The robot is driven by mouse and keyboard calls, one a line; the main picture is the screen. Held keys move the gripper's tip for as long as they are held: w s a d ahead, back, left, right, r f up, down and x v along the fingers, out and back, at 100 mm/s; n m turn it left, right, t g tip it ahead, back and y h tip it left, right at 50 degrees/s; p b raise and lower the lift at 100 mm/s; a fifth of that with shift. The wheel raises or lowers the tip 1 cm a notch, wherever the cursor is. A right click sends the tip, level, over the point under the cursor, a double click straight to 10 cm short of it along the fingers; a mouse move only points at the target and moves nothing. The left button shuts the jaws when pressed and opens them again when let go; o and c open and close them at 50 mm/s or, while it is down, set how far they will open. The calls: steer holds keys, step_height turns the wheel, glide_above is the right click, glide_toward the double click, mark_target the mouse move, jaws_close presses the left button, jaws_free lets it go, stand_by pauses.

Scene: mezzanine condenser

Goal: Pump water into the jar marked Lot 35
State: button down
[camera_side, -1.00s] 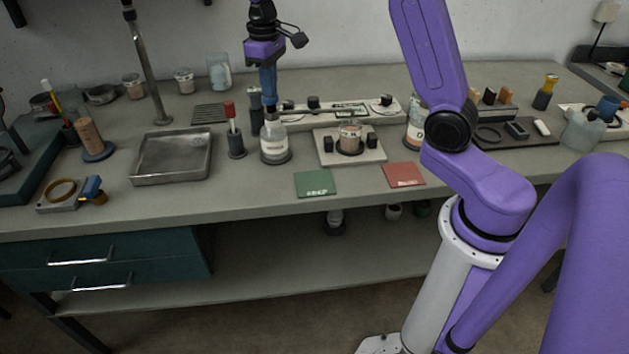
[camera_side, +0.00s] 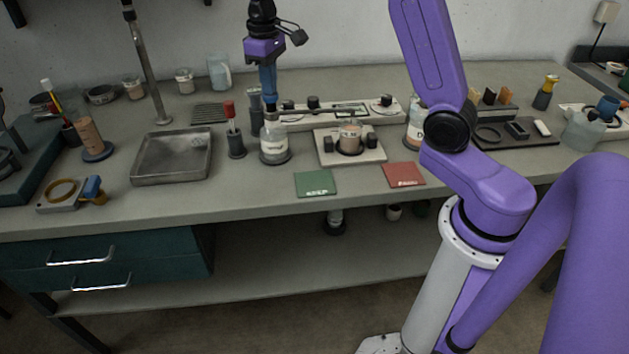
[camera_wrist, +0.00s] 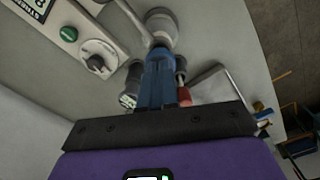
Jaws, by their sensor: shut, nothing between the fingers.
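My gripper (camera_side: 269,108) points straight down with its blue fingers shut and nothing between them. Its tips are directly over the top of a clear bottle with a white label (camera_side: 274,147); I cannot tell whether they touch. In the wrist view the fingers (camera_wrist: 158,55) reach toward a round pale top (camera_wrist: 162,24), with a thin grey rod beside it. Another labelled jar (camera_side: 413,134) is partly hidden behind my arm. No lot number is readable.
A red-topped holder (camera_side: 235,145) stands close left of the bottle, beside a metal tray (camera_side: 141,168). A panel with knobs (camera_side: 325,121) lies behind. A green card (camera_side: 315,184) and a red card (camera_side: 404,175) lie in front. The front edge there is otherwise clear.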

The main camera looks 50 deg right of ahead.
steer(key=shift+r, duration=2.2)
step_height(320, 180, up, 4)
steer(key=shift+f, duration=3)
steer(key=shift+f, duration=2)
steer(key=shift+r, duration=3)
